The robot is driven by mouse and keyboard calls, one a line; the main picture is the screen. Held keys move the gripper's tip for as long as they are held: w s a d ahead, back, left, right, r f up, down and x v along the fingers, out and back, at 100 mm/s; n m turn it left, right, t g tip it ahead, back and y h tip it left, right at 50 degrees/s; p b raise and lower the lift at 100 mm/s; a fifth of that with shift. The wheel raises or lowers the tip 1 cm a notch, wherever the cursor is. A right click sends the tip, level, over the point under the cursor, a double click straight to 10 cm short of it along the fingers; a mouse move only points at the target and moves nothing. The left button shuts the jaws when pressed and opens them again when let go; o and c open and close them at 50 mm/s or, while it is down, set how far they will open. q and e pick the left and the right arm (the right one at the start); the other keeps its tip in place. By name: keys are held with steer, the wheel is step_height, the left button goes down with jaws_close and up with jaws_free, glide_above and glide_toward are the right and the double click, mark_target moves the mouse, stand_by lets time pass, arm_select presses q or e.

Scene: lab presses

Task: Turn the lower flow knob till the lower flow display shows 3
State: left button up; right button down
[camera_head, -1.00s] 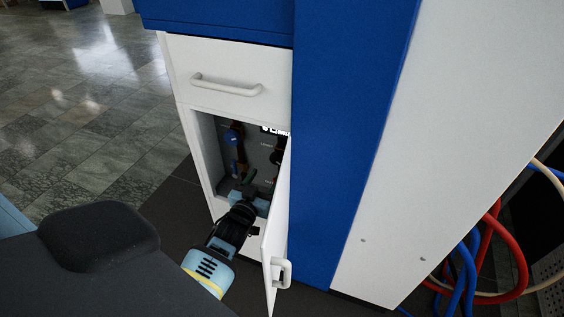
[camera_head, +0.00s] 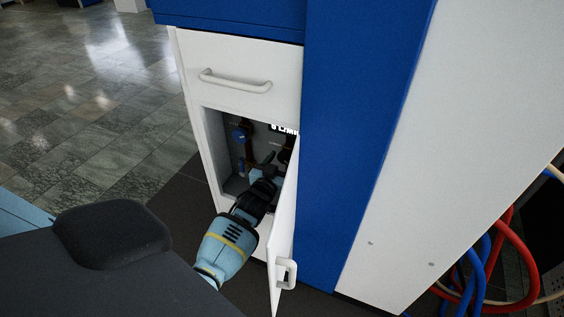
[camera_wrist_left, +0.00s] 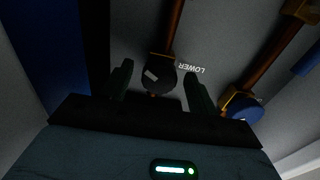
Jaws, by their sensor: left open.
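The lower flow knob is a dark round knob (camera_wrist_left: 158,76) with a pale mark, beside the label LOWER in the left wrist view. My left gripper (camera_wrist_left: 160,88) is open, with one finger on each side of this knob; I cannot tell whether they touch it. In the head view my left gripper (camera_head: 265,166) reaches into the open cabinet and partly covers its inside. A lit display (camera_head: 284,128) shows at the cabinet's top right, cut by the door; its reading is not legible. My right gripper is not in view.
The open white door (camera_head: 284,235) stands close to the right of my left arm. A blue knob (camera_head: 239,134) is at the cabinet's left; a blue knob also shows in the wrist view (camera_wrist_left: 245,107). Hoses (camera_head: 512,250) hang at the far right.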

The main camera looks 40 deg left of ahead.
arm_select(q)
steer(key=c, duration=1)
steer(key=shift+m, duration=0.6)
steer(key=m, duration=0.3)
steer(key=shift+b, duration=0.4)
steer(key=m, duration=0.2)
steer(key=shift+m+b, duration=0.3)
steer(key=shift+m, duration=0.1)
steer(key=m, duration=0.3)
steer(key=shift+a+b, duration=0.1)
steer(key=shift+b, duration=0.3)
steer(key=shift+m, duration=0.9)
